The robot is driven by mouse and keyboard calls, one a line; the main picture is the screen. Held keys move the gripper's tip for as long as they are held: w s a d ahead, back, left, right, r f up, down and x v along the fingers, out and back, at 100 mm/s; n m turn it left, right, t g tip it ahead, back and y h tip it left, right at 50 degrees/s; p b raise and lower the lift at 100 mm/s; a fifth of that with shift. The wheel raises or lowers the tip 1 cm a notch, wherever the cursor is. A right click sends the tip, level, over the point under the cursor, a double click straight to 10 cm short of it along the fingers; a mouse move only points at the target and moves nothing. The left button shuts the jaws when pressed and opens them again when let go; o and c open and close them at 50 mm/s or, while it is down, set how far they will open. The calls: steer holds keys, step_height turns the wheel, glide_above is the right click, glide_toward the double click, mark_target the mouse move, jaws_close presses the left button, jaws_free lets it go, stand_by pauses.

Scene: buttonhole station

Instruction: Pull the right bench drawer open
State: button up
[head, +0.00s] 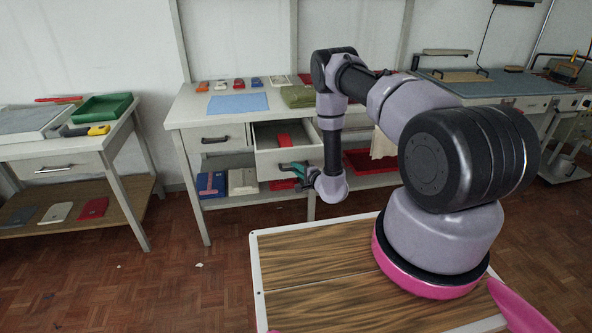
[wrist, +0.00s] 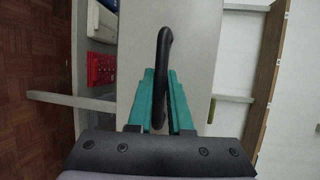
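The right bench drawer (head: 268,162) stands pulled out from the middle bench (head: 187,112), its inside showing from above with a red thing (head: 284,139) in it. My gripper (head: 297,169) is at the front of this drawer, over its handle. In the wrist view the black handle (wrist: 163,48) runs between the two teal fingers of my gripper (wrist: 160,95). The fingers lie close along both sides of it and look shut on it. In the head view my gripper hides most of the handle.
The left drawer (head: 222,138) of the bench is shut. Small tools, a blue sheet (head: 238,103) and a green cloth (head: 298,96) lie on the bench top. Boxes (head: 242,181) stand on the lower shelf. A side table (head: 60,160) is at left; open floor lies between.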

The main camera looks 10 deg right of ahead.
steer(key=o, duration=0.4)
steer(key=shift+c, duration=0.2)
steer(key=shift+s, duration=0.1)
steer(key=v, duration=1)
steer(key=shift+s+d, duration=0.25)
steer(key=shift+s, duration=0.05)
